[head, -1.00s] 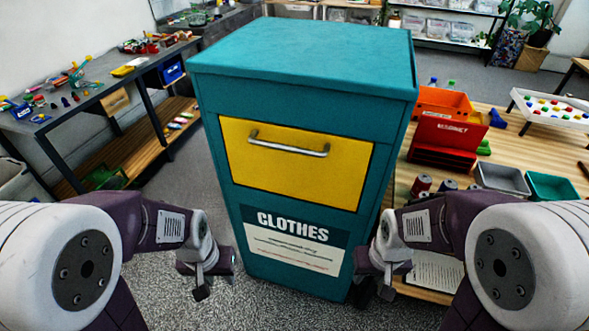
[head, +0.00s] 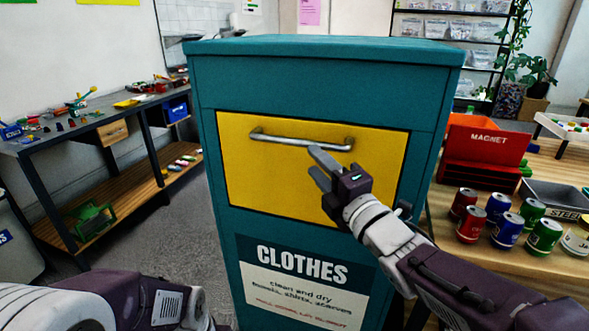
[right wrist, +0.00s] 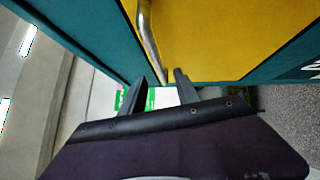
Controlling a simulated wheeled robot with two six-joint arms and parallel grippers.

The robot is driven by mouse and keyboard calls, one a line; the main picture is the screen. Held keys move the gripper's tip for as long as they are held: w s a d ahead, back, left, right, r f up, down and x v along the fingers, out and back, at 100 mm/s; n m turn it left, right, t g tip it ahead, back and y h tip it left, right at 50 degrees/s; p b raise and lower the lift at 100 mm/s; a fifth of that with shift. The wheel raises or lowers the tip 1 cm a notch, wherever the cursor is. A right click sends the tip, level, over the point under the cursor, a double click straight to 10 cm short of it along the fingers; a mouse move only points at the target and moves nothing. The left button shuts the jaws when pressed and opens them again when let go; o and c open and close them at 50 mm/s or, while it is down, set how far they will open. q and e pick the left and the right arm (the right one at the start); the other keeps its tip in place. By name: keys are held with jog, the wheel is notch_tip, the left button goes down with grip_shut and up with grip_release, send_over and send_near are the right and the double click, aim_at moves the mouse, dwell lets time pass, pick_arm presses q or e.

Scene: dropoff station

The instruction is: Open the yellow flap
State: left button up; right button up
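The yellow flap (head: 262,178) is shut in the front of a teal clothes bin (head: 320,85). Its silver bar handle (head: 290,140) runs across its upper part. My right gripper (head: 315,162) is open and empty, just below the handle's right half, with its fingers apart. The yellow flap (right wrist: 205,40) fills the upper middle there. My left arm shows at the lower left of the head view, with its gripper out of frame.
A wooden table (head: 450,225) at the right holds several cans, a red magnet box (head: 480,155) and a grey steel bin (head: 555,195). A dark workbench (head: 60,140) stands at the left. Floor shows between it and the clothes bin.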

aim_at(299, 145)
jog(key=x, duration=0.9)
jog(key=shift+a+r+p, duration=0.15)
jog(key=shift+p, duration=0.2)
grip_shut()
dwell(0.9)
